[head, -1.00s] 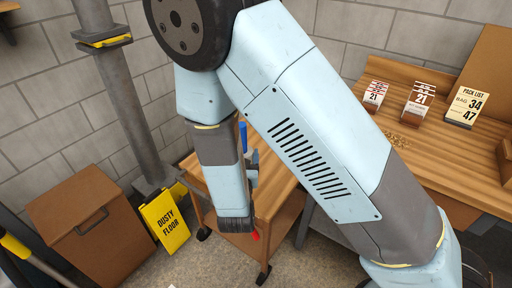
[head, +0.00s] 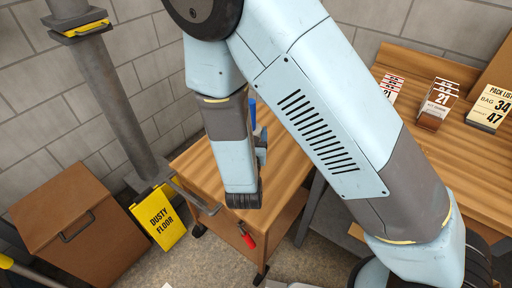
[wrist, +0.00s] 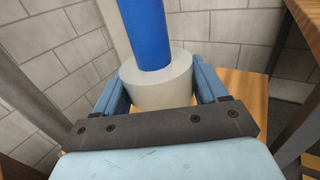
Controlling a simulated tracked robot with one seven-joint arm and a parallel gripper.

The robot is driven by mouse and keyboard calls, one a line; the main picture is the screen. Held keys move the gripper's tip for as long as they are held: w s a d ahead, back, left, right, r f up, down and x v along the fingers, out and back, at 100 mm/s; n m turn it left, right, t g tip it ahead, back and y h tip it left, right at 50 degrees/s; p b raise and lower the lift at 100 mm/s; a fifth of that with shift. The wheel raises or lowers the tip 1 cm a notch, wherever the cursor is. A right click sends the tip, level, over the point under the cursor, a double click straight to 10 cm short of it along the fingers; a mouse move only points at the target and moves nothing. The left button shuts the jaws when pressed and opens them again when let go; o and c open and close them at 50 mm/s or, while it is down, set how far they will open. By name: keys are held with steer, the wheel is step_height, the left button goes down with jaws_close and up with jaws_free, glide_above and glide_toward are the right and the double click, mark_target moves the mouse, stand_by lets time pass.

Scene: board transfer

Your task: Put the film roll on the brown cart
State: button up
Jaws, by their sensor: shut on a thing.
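The film roll (wrist: 158,80) is a pale, translucent cylinder on a blue core. In the wrist view it stands upright between the two blue fingers of my gripper (wrist: 161,92), which is shut on it. In the head view only the roll's blue core (head: 252,113) shows clearly, beside my arm, which hides most of the roll and gripper. The brown cart (head: 285,178) has a bare wooden top and stands behind and below my gripper. Its top also shows in the wrist view (wrist: 243,84). I cannot tell whether the roll touches it.
A yellow "Dusty Floor" sign (head: 158,217) and a brown box (head: 72,225) stand left of the cart. A red-handled thing (head: 247,237) hangs on the cart's side. A wooden bench (head: 455,155) with cards is at right. A grey post (head: 115,105) stands before the block wall.

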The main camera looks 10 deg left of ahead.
steer(key=shift+s+a, duration=0.3)
steer(key=shift+a, duration=0.1)
steer(key=shift+w+a, duration=0.1)
steer(key=w+a+f, duration=0.3)
steer(key=w+f, duration=0.3)
steer(key=w+a+f, duration=0.3)
steer(key=w+f, duration=0.3)
steer(key=f, duration=0.1)
steer(key=shift+w, duration=0.2)
steer(key=shift+f, duration=0.1)
steer(key=o, duration=1.3)
steer(key=shift+c, duration=0.2)
